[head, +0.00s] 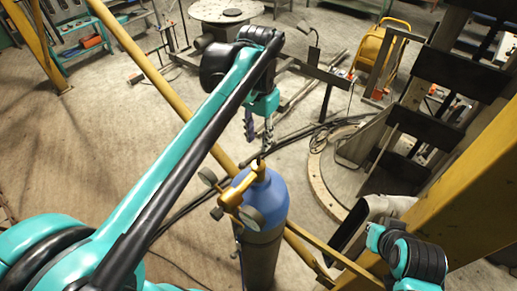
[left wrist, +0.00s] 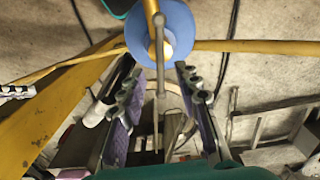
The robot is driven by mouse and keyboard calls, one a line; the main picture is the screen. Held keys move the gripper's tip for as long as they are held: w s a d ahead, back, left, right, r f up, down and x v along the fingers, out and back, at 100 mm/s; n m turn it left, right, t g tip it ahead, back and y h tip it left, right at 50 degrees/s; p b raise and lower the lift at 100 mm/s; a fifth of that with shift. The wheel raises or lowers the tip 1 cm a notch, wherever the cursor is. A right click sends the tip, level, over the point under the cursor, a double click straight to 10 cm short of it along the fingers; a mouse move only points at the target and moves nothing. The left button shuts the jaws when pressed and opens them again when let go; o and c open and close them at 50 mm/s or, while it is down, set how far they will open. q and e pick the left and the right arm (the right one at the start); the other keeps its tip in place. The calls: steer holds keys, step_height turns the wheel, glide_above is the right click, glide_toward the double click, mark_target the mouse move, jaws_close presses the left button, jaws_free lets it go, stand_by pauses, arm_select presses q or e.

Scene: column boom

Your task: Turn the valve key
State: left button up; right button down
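The blue-topped gas cylinder (head: 268,190) stands upright below my left gripper, with brass fittings and round gauges (head: 231,195). Its blue top (left wrist: 175,18) shows at the top of the left wrist view. The valve key (left wrist: 159,58) is a thin grey bar at the cylinder's top, running down the middle of the left wrist view. In the head view the valve key (head: 249,159) is small and dark. My left gripper (head: 259,139) is open just above it. In the left wrist view the fingers (left wrist: 158,80) stand apart either side of the bar, with gaps visible. My right gripper is hidden.
A yellow diagonal pole (head: 150,70) passes behind my left arm and the cylinder. A large yellow beam (head: 455,215) stands at the right. Dark hoses (head: 178,213) lie on the floor. A round metal table (head: 215,12) is at the back. Open floor lies at left.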

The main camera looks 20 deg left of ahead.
mark_target(258, 153)
arm_select(q)
step_height(258, 153, down, 8)
steer(key=shift+r+p, duration=0.15)
steer(key=shift+p, duration=0.35)
